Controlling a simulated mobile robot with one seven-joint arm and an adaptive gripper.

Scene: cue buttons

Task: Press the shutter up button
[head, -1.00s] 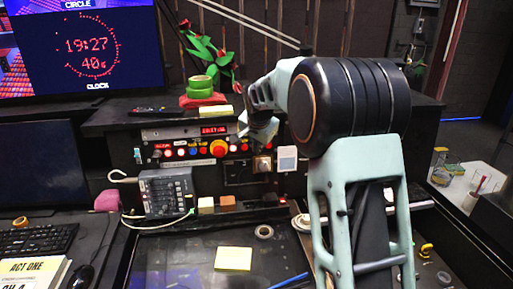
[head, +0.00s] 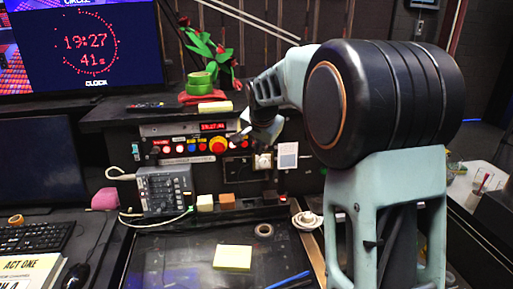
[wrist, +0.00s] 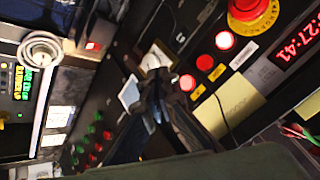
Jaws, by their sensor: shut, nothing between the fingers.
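A black control panel (head: 170,138) at the back carries a row of buttons, a red display (head: 213,126) and a large red knob on yellow (head: 218,145). Its labels are too small to read, so I cannot tell which button is shutter up. The wrist view shows lit red buttons (wrist: 205,62) with yellow and white labels beside the knob (wrist: 253,10), and a group of small green and red buttons (wrist: 95,133) lower left. My gripper (head: 268,128) is in front of the panel's right part, right of the knob. Its dark fingers (wrist: 155,82) are shut and empty, apart from the red buttons in that picture.
A grey control box (head: 165,190) with a cable stands left, below the panel. A switch plate (head: 288,155) is at the right. A yellow note (head: 233,257) and a tape roll (head: 264,230) lie on the desk. A white coil (head: 307,220) lies near my arm.

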